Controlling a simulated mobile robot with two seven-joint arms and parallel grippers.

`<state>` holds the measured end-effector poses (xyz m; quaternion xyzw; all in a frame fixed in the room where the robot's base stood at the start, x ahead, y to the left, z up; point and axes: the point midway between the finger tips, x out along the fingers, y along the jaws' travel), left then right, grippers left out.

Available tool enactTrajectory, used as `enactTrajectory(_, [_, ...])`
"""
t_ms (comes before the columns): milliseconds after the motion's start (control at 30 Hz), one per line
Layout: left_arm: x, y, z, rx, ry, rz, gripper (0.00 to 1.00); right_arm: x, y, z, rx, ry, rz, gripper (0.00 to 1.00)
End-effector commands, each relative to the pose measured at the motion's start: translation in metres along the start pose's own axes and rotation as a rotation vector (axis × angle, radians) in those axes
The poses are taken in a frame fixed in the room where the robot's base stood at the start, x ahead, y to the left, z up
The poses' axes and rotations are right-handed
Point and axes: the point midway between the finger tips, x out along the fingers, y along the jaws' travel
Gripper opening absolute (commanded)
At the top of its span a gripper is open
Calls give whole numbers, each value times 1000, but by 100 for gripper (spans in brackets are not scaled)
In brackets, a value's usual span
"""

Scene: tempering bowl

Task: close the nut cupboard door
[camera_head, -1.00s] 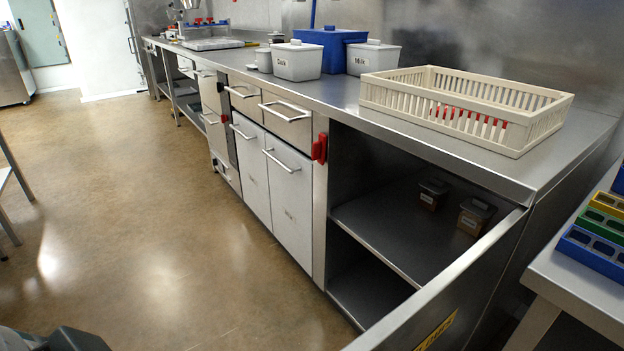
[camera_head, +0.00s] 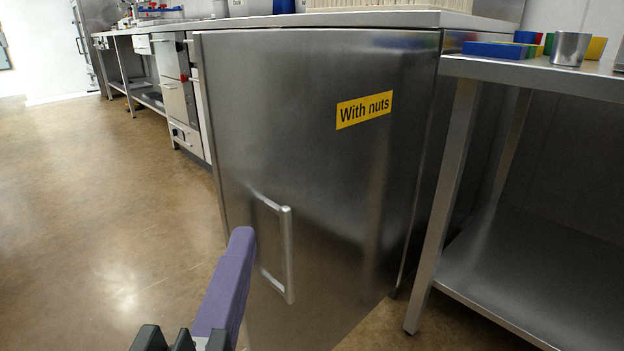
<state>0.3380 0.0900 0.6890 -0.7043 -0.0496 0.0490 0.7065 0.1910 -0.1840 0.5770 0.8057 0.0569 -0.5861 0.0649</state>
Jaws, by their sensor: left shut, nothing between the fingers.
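The nut cupboard door (camera_head: 310,130) is a steel panel with a yellow "With nuts" label (camera_head: 364,110) and a bar handle (camera_head: 288,255). It stands across the cupboard front under the worktop, and no shelf shows inside. I cannot tell whether it sits fully flush. My left gripper (camera_head: 241,240) reaches up from the bottom, its purple finger in front of the door, just left of the handle in the picture. It is shut and empty. I cannot tell whether it touches the door. My right gripper is not in view.
White drawers (camera_head: 176,100) run away at the left. The brown floor (camera_head: 90,220) at left is clear.

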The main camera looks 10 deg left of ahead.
Motion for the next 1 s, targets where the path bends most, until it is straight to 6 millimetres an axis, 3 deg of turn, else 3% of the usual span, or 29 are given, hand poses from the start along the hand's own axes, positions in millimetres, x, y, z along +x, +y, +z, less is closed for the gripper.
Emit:
enactTrajectory(400, [86, -2, 4, -3, -5, -1, 0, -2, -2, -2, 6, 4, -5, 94])
enactTrajectory(667, [106, -1, 27, -1, -4, 1, 0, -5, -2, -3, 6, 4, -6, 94])
enactTrajectory(1000, [108, 0, 30, -3, -3, 1, 0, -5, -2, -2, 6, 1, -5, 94])
